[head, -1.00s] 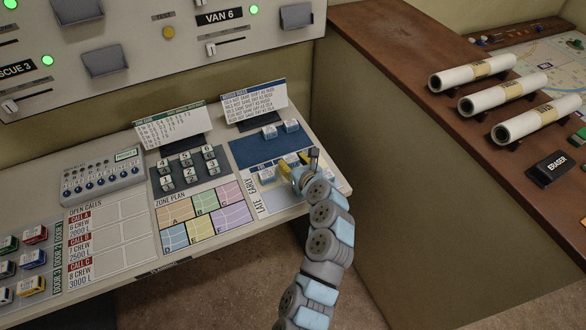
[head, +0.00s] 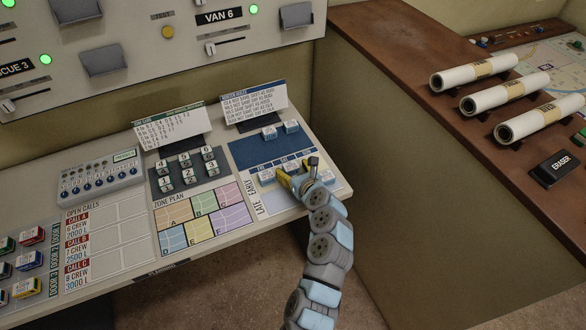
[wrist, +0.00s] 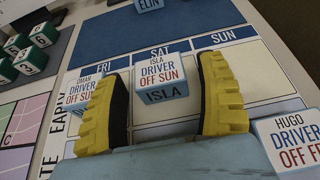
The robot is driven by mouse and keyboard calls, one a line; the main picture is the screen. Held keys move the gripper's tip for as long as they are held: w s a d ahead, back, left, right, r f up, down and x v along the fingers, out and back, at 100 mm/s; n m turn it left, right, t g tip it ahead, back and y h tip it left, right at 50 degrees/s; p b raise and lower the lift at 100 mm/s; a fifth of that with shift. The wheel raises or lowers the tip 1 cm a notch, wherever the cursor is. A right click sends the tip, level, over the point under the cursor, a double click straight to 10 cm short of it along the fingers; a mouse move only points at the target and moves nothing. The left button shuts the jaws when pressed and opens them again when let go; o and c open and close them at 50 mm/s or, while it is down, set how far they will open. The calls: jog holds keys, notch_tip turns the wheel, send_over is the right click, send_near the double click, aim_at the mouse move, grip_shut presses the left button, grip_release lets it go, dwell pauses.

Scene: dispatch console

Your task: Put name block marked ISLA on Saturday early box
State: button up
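The ISLA block (wrist: 162,80), white-topped with blue sides and marked "DRIVER OFF SUN", is under the SAT heading of the shift board, in the upper row beside the EARLY label. It looks upright and seems to rest on the board, though contact beneath it is hidden. My gripper (wrist: 168,95) has its two yellow fingers on either side of the block, with a gap visible on the right and a narrower one on the left. In the head view my gripper (head: 293,178) is over the shift board (head: 277,205) and partly hides the blocks.
The OMAR block (wrist: 85,90) stands under FRI, close outside the left finger. The HUGO block (wrist: 293,137) is at the right, near the right finger. The ELIN block (wrist: 150,4) and another sit on the dark blue strip (head: 250,152). A rules card (head: 253,104) stands behind.

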jog(key=shift+r, duration=0.1)
jog(key=shift+d+r, duration=0.1)
jog(key=shift+r, duration=0.05)
jog(key=shift+s+d+r, duration=0.1)
jog(key=shift+s+r, duration=0.05)
jog(key=shift+s, duration=0.2)
jog(key=shift+p+v, duration=0.85)
jog(key=shift+v, duration=4.7)
